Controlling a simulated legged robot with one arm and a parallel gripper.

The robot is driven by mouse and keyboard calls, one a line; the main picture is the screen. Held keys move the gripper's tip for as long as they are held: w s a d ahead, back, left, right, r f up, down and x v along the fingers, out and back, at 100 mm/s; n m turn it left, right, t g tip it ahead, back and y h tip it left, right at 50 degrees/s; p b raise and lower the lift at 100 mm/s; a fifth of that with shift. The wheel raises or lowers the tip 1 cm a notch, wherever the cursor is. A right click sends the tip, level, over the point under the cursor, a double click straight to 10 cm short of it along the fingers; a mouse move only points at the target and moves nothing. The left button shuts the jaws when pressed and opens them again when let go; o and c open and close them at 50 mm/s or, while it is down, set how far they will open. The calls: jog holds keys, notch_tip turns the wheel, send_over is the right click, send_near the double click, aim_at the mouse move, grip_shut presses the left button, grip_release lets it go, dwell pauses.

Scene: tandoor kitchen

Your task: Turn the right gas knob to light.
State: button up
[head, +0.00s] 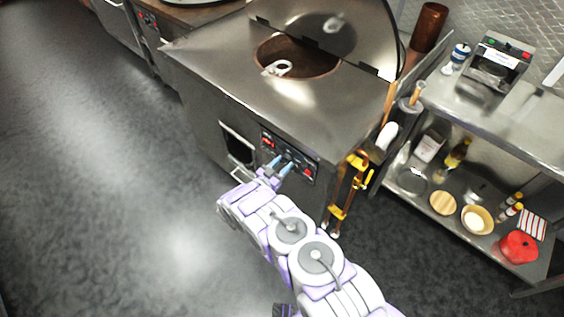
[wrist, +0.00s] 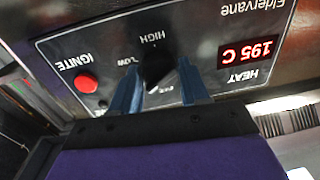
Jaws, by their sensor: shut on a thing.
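The black gas knob (wrist: 154,68) sits on the tandoor's control panel (wrist: 105,52), upside down in the wrist view. "HIGH" and "LOW" are printed around it; another label is partly covered. My gripper (head: 279,165) reaches the panel on the tandoor's front in the head view. In the wrist view, its two blue fingers (wrist: 158,80) stand on either side of the knob, shut on it. The knob's pointer direction is hard to tell. A red "IGNITE" button (wrist: 86,82) is on the left, and a display (wrist: 248,52) reads 195 C.
The steel tandoor (head: 215,75) has an open round mouth with a raised lid (head: 335,30). A steel shelf (head: 510,125) with bowls and bottles stands further right. The floor on the left is clear.

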jog(key=shift+a, duration=0.1)
dwell(0.3)
jog(key=o, duration=1)
jog(key=shift+o, duration=0.2)
jog(key=p+v, duration=0.3)
jog(key=v, duration=1.4)
jog(key=shift+s, duration=0.15)
jog(key=shift+f, duration=0.1)
